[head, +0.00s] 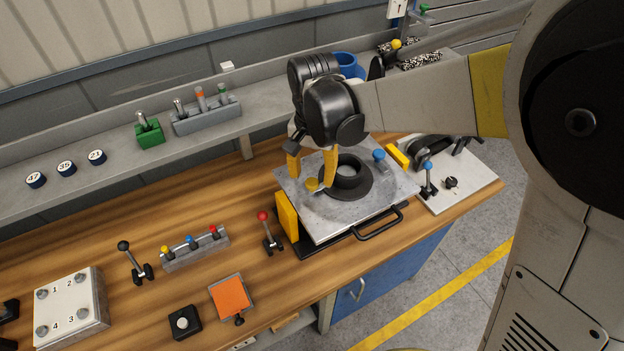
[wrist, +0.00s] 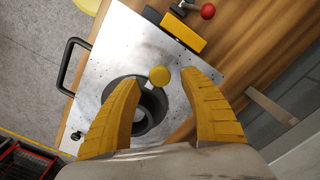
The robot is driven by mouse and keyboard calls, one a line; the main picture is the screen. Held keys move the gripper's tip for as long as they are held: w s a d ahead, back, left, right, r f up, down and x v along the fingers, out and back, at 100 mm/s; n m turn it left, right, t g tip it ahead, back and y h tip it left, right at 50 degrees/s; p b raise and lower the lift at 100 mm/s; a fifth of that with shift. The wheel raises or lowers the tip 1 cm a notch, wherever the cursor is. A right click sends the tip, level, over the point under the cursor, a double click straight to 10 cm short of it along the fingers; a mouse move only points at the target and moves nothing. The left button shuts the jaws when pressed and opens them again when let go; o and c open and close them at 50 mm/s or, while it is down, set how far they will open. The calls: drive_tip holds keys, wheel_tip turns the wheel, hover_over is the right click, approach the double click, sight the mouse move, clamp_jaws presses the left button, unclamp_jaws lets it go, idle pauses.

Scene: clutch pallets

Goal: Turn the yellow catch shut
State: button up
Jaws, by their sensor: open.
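The yellow catch (head: 312,184) has a round yellow knob and sits on a grey metal plate (head: 340,228), beside a dark ring-shaped fixture (head: 349,181). In the wrist view the yellow knob (wrist: 159,75) lies between and just beyond my fingertips, at the edge of the dark ring (wrist: 150,110). My gripper (head: 312,170) is open above the plate, with its yellow fingers spread either side of the knob. It also shows in the wrist view (wrist: 158,78). I cannot tell whether a finger touches the knob. A blue-knobbed catch (head: 379,155) stands on the ring's far right side.
Yellow blocks (head: 287,216) flank the plate, and a black handle (head: 380,222) runs along its front. A red-knobbed lever (head: 268,230) stands to the left. A second plate with a blue-knobbed lever (head: 428,170) lies right. A shelf with tool holders (head: 206,117) runs behind.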

sight(313, 182)
wheel_tip(313, 182, up, 10)
drive_tip(key=shift+f, duration=0.25)
drive_tip(key=shift+d, duration=0.15)
drive_tip(key=s+d+f+n+t+b, duration=0.1)
drive_tip(key=s+d+f+t+b, duration=0.2)
drive_tip(key=d, duration=0.8)
drive_tip(key=s+d+f+n+t+b, duration=0.1)
drive_tip(key=s+d+f+t+b, duration=0.3)
drive_tip(key=s+d+f+b, duration=0.3)
drive_tip(key=s+d+b, duration=0.1)
drive_tip(key=s+d, duration=0.1)
drive_tip(key=d, duration=0.3)
drive_tip(key=shift+s+d+f, duration=0.15)
drive_tip(key=shift+s+d, duration=0.05)
idle(0.7)
